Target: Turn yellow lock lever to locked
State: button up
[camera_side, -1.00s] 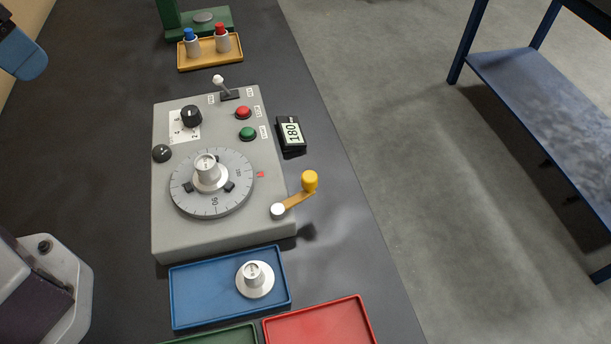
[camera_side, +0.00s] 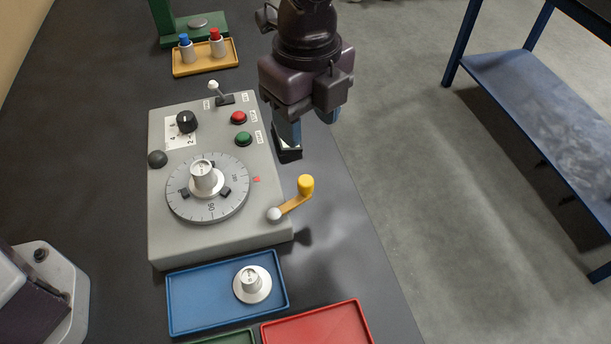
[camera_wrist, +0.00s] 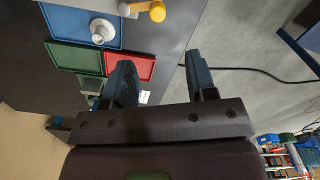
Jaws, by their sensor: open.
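The yellow lock lever (camera_side: 296,202) sits at the right edge of the grey machine box (camera_side: 180,240). Its arm runs from a pale round pivot up and right to an upright yellow knob. It also shows at the top of the wrist view (camera_wrist: 150,9), partly cut off by the frame edge.
A dial plate (camera_side: 208,205) with a white hub fills the middle of the box. A toggle (camera_side: 217,92), red button (camera_side: 238,118) and green button (camera_side: 243,139) stand behind it. A blue tray (camera_side: 210,320) with a white part and a red tray (camera_side: 330,328) lie in front.

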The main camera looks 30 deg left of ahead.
aim_at(306, 180)
jog(key=shift+m, duration=0.4)
notch_tip(306, 180, down, 13)
jog(key=shift+a+f, duration=0.1)
grip_shut()
